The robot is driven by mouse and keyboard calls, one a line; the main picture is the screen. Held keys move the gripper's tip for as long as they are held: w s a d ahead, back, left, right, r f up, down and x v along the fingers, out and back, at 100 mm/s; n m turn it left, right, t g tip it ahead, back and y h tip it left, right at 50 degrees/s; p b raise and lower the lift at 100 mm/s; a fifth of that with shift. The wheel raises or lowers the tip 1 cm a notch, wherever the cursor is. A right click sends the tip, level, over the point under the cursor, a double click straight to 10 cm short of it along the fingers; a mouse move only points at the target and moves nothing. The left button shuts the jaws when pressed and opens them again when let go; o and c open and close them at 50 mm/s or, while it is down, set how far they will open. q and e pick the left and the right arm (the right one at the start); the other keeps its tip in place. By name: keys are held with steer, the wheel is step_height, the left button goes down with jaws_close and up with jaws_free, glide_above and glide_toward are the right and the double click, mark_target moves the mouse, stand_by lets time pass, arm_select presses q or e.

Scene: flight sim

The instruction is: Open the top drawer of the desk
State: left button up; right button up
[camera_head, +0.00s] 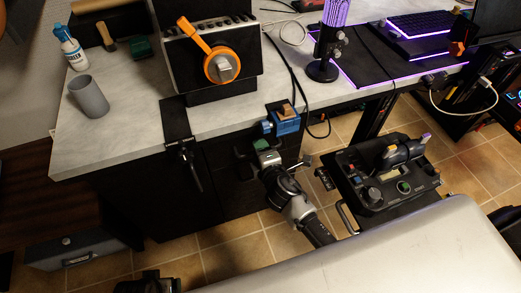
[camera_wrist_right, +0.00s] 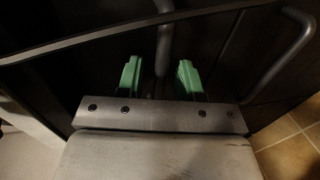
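The desk (camera_head: 130,135) has a pale marbled top and dark fronts below it. The drawer fronts (camera_head: 235,165) are under the right part of its front edge; the seams are hard to make out in the dark. My right gripper (camera_head: 256,148) is at these fronts, just below the desk top. In the right wrist view, its two green fingers (camera_wrist_right: 158,78) are apart. A bar handle (camera_wrist_right: 165,45) runs into the gap between them; contact cannot be told. A second curved handle (camera_wrist_right: 290,60) is at the right there. My left gripper is not clearly seen.
A blue clamp (camera_head: 286,124) sits at the desk edge just above my right gripper. A dark control panel (camera_head: 390,180) stands to the right, close to my arm. A black bracket (camera_head: 180,130) hangs over the desk edge. A grey cup (camera_head: 88,97) stands on the top. Tiled floor (camera_head: 240,230) shows below.

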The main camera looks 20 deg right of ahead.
arm_select(q)
steer(key=shift+r, duration=0.15)
arm_select(e)
steer(key=shift+w, duration=0.1)
jaws_close()
arm_select(q)
steer(key=shift+s, duration=0.1)
